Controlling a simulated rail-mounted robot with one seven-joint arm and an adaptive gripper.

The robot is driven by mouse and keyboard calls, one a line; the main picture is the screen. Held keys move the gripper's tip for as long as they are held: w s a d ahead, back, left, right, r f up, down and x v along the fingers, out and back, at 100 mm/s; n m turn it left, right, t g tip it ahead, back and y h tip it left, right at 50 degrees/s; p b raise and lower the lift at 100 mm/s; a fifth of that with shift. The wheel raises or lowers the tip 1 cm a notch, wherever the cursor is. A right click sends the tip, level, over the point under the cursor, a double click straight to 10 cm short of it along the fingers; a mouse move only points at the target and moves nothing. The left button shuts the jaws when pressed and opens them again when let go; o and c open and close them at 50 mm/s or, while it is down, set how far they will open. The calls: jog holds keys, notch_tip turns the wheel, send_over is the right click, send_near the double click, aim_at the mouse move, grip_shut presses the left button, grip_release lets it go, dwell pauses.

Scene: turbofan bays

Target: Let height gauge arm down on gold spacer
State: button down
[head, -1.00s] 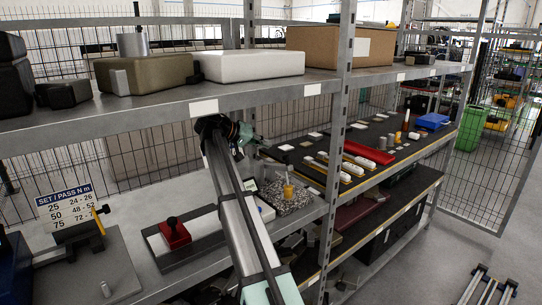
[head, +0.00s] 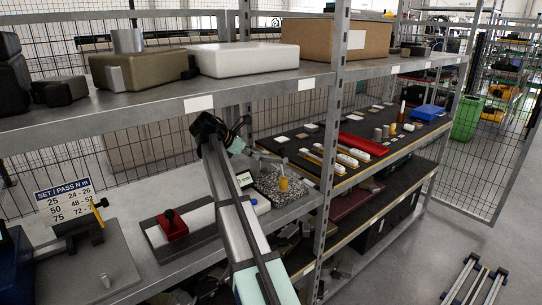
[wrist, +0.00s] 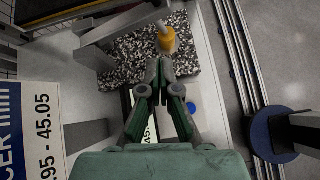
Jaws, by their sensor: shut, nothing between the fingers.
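The gold spacer (wrist: 166,40) stands on a black-and-white speckled plate (wrist: 189,58) in the wrist view. The gauge's display (wrist: 146,132) is partly hidden behind my fingers.
A sign with large numbers (wrist: 28,125) is close at the wrist view's left. A blue round part (wrist: 268,133) and rails (wrist: 236,60) lie at right. In the head view, a shelf upright (head: 329,150) stands right of the plate, and an upper shelf (head: 250,83) overhangs my arm.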

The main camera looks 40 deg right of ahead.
aim_at(280, 158)
jog(key=d+f+n+p, duration=0.1)
jog(key=d, duration=0.2)
jog(key=d+f+p, duration=0.1)
jog(key=d, duration=0.1)
jog(key=d+f+n+p, duration=0.1)
jog(key=d, duration=0.2)
jog(key=shift+w+d+f+n, duration=0.1)
jog(key=shift+d+f+n, duration=0.2)
jog(key=shift+f, duration=0.1)
jog(key=shift+d+r+p, duration=0.25)
jog(key=shift+r+p, duration=0.05)
jog(key=shift+r, duration=0.25)
jog(key=shift+r, duration=0.1)
jog(key=shift+g, duration=0.4)
jog(key=w+r+p, duration=0.2)
jog(key=r+p, duration=0.1)
jog(key=p, duration=0.3)
jog(key=shift+w+r, duration=0.15)
jog(key=shift+w, duration=0.25)
jog(key=shift+a, duration=0.1)
